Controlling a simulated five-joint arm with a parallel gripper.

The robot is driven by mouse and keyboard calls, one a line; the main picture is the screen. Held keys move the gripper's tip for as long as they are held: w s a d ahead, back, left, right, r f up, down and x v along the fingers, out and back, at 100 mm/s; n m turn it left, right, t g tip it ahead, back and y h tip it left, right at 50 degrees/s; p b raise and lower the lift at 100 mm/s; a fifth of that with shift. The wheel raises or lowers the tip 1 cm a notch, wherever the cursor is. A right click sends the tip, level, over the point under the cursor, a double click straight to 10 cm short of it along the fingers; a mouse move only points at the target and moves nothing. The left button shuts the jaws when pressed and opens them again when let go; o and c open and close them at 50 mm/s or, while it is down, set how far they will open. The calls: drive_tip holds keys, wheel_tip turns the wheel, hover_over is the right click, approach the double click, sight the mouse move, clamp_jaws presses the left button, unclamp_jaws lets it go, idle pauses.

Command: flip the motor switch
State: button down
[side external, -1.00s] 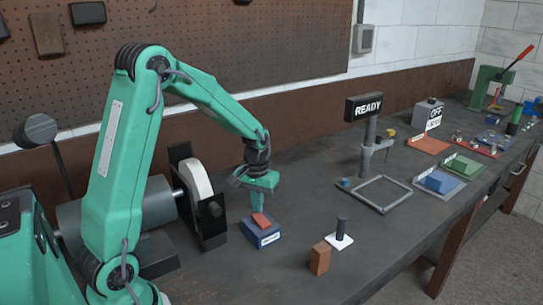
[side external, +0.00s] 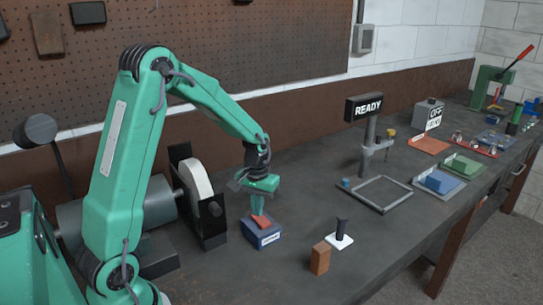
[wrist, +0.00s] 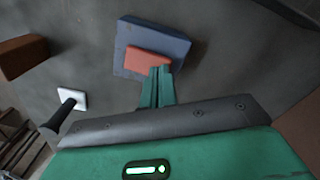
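The switch looks to be a blue box with a red rocker on top. The blue box (side external: 262,238) stands on the bench beside the grinder, with a small white label that I cannot read. The red rocker (side external: 261,222) sits tilted on it. In the wrist view the blue box (wrist: 172,42) and the red rocker (wrist: 146,60) lie just beyond my fingertips. My gripper (side external: 258,213) points down over the rocker, its fingers together with nothing seen between them. The fingertips (wrist: 160,70) overlap the rocker's near edge; whether they touch it I cannot tell.
A bench grinder (side external: 200,190) stands close left of the box. A wooden block (side external: 320,259) and a dark post (side external: 342,227) on a white plate (side external: 341,241) stand to the right. Farther right are a READY sign (side external: 368,108) and an empty frame (side external: 383,207).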

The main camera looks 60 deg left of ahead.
drive_tip(key=shift+f, duration=0.25)
drive_tip(key=shift+r, duration=0.1)
idle(0.3)
drive_tip(key=shift+r, duration=3.4)
drive_tip(key=s+d+r+m+t, duration=0.2)
drive_tip(key=s+d+r, duration=0.3)
drive_tip(key=s, duration=0.3)
drive_tip(key=s+d+r+m+t, duration=0.3)
drive_tip(key=s+d+r+m, duration=0.1)
drive_tip(key=s+d+r, duration=0.2)
drive_tip(key=s+d, duration=0.1)
drive_tip(key=s, duration=0.1)
drive_tip(key=shift+s+d+r+t, duration=0.15)
drive_tip(key=shift+s+d+t, duration=0.15)
